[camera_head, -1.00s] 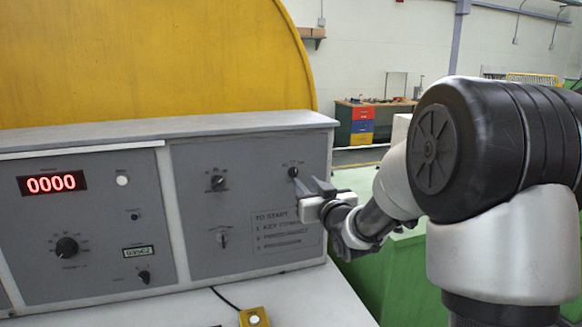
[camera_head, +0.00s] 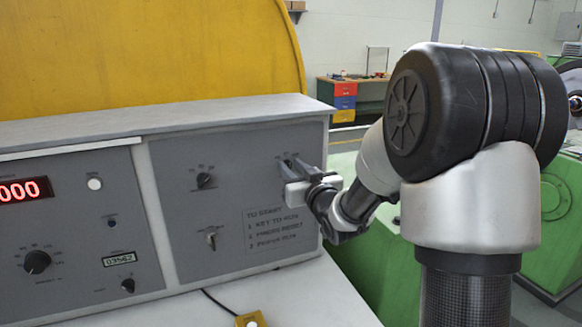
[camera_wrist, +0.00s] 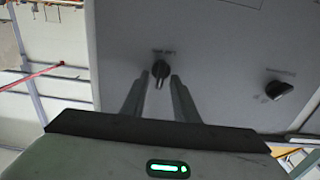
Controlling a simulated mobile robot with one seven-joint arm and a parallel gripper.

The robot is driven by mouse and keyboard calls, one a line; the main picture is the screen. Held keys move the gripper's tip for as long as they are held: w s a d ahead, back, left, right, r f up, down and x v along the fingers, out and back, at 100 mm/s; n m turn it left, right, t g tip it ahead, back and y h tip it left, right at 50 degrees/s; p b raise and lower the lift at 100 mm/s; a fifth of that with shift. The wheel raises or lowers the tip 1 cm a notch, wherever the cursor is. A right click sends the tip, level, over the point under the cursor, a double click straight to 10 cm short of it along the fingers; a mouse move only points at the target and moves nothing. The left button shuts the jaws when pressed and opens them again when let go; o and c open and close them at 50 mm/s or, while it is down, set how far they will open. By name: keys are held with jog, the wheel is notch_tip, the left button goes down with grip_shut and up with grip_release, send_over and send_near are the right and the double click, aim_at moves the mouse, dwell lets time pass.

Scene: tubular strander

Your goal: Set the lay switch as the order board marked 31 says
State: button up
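A small dark knob (camera_wrist: 160,71) with a short label sits on the grey panel in the wrist view; its label is too small to read, so I cannot confirm it is the lay switch. My gripper (camera_wrist: 159,78) is open, its two fingers pointing at the panel with one tip on each side of this knob. A narrow gap seems to show at each side. In the head view my gripper (camera_head: 287,168) is at the upper right of the right panel (camera_head: 230,220) and mostly hides the knob. No order board marked 31 shows.
A larger rotary knob (camera_head: 204,180) and a key switch (camera_head: 211,238) are on the same panel. The left panel carries a red display (camera_head: 22,190) and several knobs. A yellow box (camera_head: 250,320) lies on the white ledge. A green machine (camera_head: 535,205) stands at right.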

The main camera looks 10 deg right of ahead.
jog(key=shift+c, duration=0.2)
grip_shut()
jog(key=shift+m, duration=0.3)
jog(key=m, duration=0.1)
jog(key=m+b, duration=0.1)
jog(key=m, duration=0.1)
jog(key=shift+d+m, duration=0.2)
jog(key=shift+m, duration=0.1)
jog(key=m, duration=0.4)
jog(key=shift+w+d+m, duration=0.1)
jog(key=shift+d+m, duration=0.05)
jog(key=shift+m, duration=0.15)
